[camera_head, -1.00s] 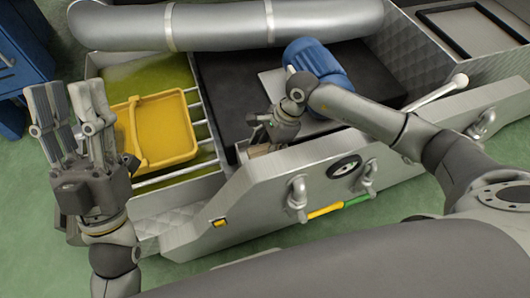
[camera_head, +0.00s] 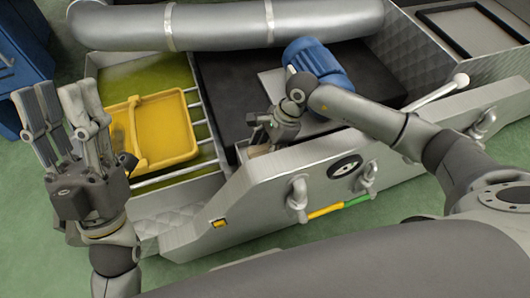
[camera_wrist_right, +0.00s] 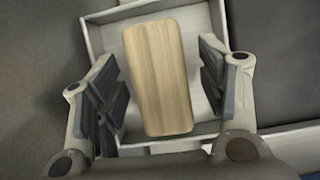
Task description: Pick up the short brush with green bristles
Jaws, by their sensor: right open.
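A pale wooden block with rounded corners (camera_wrist_right: 158,78), which looks like the back of a brush, lies in a light-coloured open box (camera_wrist_right: 103,40) in the right wrist view. No green bristles show; its underside is hidden. My right gripper (camera_wrist_right: 158,86) is open above it, with one finger on each side of the wood and visible gaps between. In the head view my right gripper (camera_head: 258,132) points down into the machine just behind its front panel. My left gripper (camera_head: 62,118) is open and empty at the left, fingers pointing up.
A yellow tray (camera_head: 165,130) stands on rails over a green-yellow basin at the left. A blue motor (camera_head: 318,62) sits behind my right forearm. The grey front panel (camera_head: 250,200) carries handles and a yellow-green bar (camera_head: 340,205). A thick pipe (camera_head: 220,25) runs across the back.

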